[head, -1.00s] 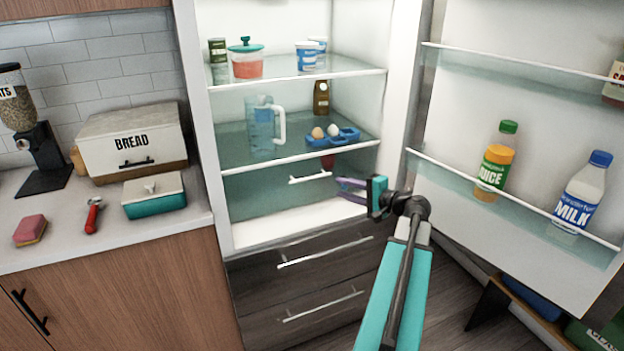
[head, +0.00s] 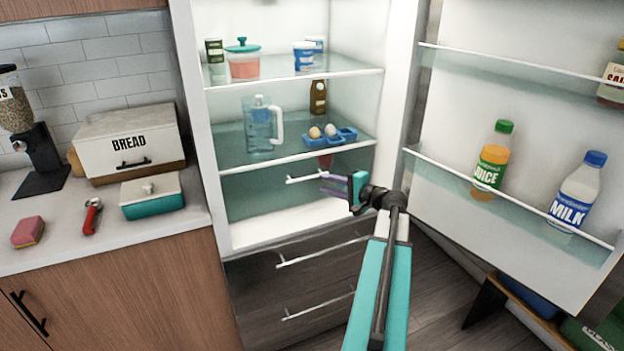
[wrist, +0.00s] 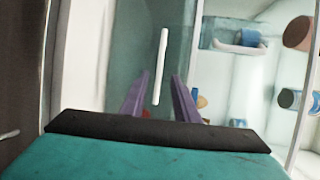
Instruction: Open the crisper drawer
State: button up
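The crisper drawer (head: 265,190) is a clear, teal-tinted front low in the open fridge, with a thin white bar handle (head: 306,179). My gripper (head: 325,184), with purple fingers, reaches into the fridge from the right, close to the right end of the handle. In the wrist view the two fingers (wrist: 159,88) are apart, and the white handle (wrist: 161,62) lies in the gap between them in the picture. I cannot tell whether the handle is within the fingers' reach. The drawer looks shut. A dark red item (head: 326,160) shows behind its front.
The open fridge door (head: 520,215) stands on the right with a juice bottle (head: 492,157) and a milk bottle (head: 577,190). Dark drawers (head: 300,285) lie below. A glass shelf (head: 240,150) with a pitcher and egg holder is above.

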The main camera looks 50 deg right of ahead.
aim_at(309, 178)
jog(key=shift+w+f+p, duration=0.15)
jog(key=shift+w+f, duration=0.1)
jog(key=shift+w, duration=1.05)
jog(key=shift+w+f+p, duration=0.2)
jog(key=shift+w, duration=1.1)
jog(key=shift+w+f+p, duration=0.15)
jog(key=shift+w+f, duration=0.1)
jog(key=shift+w, duration=1.05)
jog(key=shift+c, duration=0.3)
grip_shut()
